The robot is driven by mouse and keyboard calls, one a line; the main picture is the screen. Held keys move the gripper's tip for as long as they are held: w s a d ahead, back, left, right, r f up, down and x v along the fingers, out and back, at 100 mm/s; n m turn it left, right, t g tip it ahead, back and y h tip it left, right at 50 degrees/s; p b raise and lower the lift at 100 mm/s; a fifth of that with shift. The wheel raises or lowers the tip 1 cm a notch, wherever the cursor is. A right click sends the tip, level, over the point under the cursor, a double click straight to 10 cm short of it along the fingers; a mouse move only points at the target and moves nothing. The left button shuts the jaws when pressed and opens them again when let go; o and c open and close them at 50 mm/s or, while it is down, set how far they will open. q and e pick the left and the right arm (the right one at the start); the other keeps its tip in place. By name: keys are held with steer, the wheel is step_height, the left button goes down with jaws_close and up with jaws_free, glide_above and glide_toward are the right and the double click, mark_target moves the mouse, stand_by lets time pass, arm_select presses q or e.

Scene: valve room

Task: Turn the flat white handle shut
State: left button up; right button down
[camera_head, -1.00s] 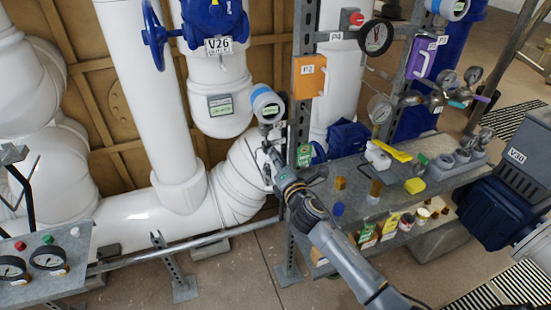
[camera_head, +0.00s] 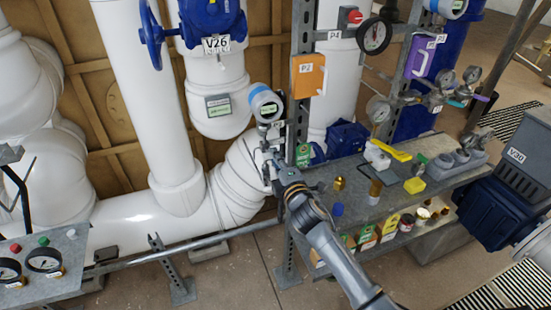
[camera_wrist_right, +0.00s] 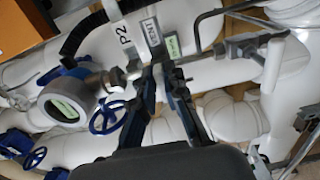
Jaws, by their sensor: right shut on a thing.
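The flat white handle (camera_wrist_right: 146,42), with a VENT tag on it, shows in the right wrist view between my fingertips. My right gripper (camera_wrist_right: 160,76) is shut on it, with its two dark fingers on either side. In the head view my right gripper (camera_head: 270,164) is just below the round blue-and-grey gauge (camera_head: 266,105), left of the grey upright post. The handle is too small and covered there to make out clearly. My left gripper is not in view.
An orange box (camera_head: 308,76) hangs on the post above right. A grey shelf (camera_head: 345,203) with a yellow-handled valve and small parts stands right of my arm. Thick white pipes (camera_head: 240,180) lie behind the gripper.

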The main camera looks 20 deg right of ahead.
steer(key=shift+f, duration=0.1)
stand_by(0.3)
steer(key=c, duration=1.4)
jaws_free()
steer(key=shift+s, duration=0.1)
steer(key=s, duration=1.2)
steer(key=shift+d, duration=0.2)
steer(key=shift+w, duration=0.1)
